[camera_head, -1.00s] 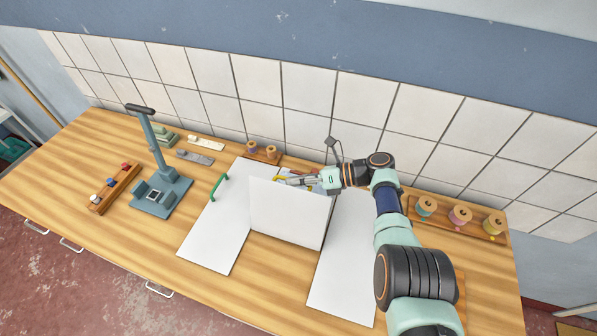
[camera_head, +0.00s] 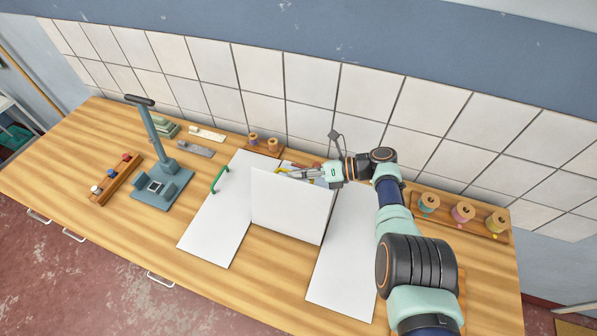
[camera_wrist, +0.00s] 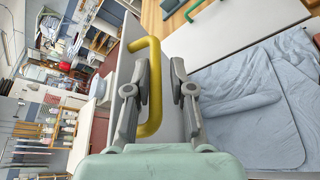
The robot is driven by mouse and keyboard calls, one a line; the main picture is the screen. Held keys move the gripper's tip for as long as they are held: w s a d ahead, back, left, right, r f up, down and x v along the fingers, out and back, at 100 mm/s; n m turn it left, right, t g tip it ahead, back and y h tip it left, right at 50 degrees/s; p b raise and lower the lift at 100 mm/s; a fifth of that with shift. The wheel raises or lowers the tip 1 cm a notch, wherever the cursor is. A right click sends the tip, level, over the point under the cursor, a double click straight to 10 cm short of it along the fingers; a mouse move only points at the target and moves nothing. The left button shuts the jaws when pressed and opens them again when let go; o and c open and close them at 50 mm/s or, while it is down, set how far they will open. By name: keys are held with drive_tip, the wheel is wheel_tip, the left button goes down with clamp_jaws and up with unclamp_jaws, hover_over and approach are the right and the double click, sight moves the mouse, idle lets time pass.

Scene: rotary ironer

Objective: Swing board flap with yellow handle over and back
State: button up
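The white board flap (camera_head: 292,208) stands raised and tilted in the middle of the board, its blank face toward the head camera. Its yellow handle (camera_head: 283,171) is on the far side, mostly hidden there, and shows as a U-shaped bar in the wrist view (camera_wrist: 155,85). My gripper (camera_head: 292,174) is behind the flap's upper edge. In the wrist view my gripper (camera_wrist: 160,75) has its fingers apart, one on each side of the handle bar. A gap shows between the bar and the right finger; contact with the left finger cannot be told.
White board panels lie flat left (camera_head: 218,222) and right (camera_head: 343,255) of the flap; the left one has a green handle (camera_head: 219,179). A folded blue-grey cloth (camera_wrist: 250,105) lies behind the flap. A blue-grey press stand (camera_head: 160,185) and a spool rack (camera_head: 462,221) stand farther out.

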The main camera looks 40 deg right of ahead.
drive_tip(key=shift+r, duration=0.1)
drive_tip(key=shift+w+d+r, duration=0.1)
drive_tip(key=shift+r, duration=0.5)
wheel_tip(320, 180, up, 8)
drive_tip(key=shift+r, duration=0.25)
